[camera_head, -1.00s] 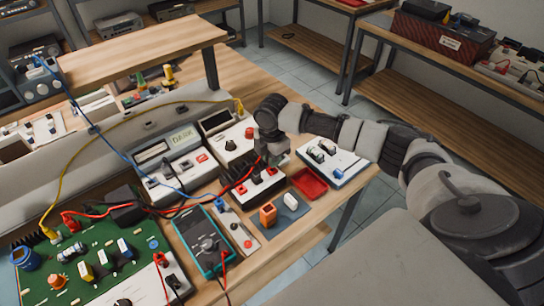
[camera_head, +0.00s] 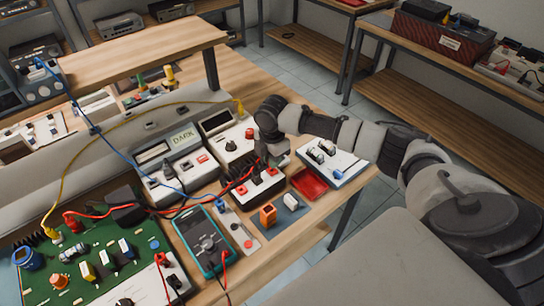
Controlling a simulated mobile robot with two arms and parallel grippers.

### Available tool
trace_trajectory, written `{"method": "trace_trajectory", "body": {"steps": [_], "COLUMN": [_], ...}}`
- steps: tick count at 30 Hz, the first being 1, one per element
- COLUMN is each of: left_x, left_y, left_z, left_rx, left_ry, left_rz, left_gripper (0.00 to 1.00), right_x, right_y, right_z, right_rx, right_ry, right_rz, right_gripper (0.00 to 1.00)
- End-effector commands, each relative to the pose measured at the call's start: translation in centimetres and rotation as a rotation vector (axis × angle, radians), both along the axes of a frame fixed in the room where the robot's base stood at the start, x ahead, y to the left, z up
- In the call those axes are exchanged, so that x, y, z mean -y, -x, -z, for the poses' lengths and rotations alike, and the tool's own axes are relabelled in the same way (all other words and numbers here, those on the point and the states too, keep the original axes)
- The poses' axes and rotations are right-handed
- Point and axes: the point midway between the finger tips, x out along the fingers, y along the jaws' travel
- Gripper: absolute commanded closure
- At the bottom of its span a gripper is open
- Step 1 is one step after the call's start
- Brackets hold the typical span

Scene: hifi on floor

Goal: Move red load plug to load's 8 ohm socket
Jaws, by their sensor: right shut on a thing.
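The load is a white box with a black top (camera_head: 262,187) near the table's right side. A red piece (camera_head: 242,190) shows on its left part, and another red piece (camera_head: 271,171) on its right part. My right gripper (camera_head: 263,158) is directly above the load, pointing down, and is shut on what seems to be the red load plug. The fingers mostly hide the plug, and I cannot tell whether it is in a socket or which one. The red cable (camera_head: 185,208) runs from the green board to the load. My left gripper is out of view.
A teal multimeter (camera_head: 203,240) and the green circuit board (camera_head: 90,265) lie left of the load. A red tray (camera_head: 309,184) and a white panel (camera_head: 331,162) are to its right. An orange block (camera_head: 268,215) stands in front. A yellow cable (camera_head: 135,116) arches behind.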

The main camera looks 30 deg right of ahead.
Motion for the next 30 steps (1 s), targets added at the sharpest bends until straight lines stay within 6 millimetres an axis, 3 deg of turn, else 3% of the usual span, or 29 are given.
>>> {"method": "trace_trajectory", "body": {"steps": [30], "left_x": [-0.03], "left_y": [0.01], "left_z": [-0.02], "left_rx": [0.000], "left_ry": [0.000], "left_rz": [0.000], "left_gripper": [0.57], "right_x": [-0.03], "right_y": [0.00], "right_z": [0.56], "right_rx": [0.000], "right_ry": [-0.001], "right_rz": [0.000], "right_gripper": [1.00]}}
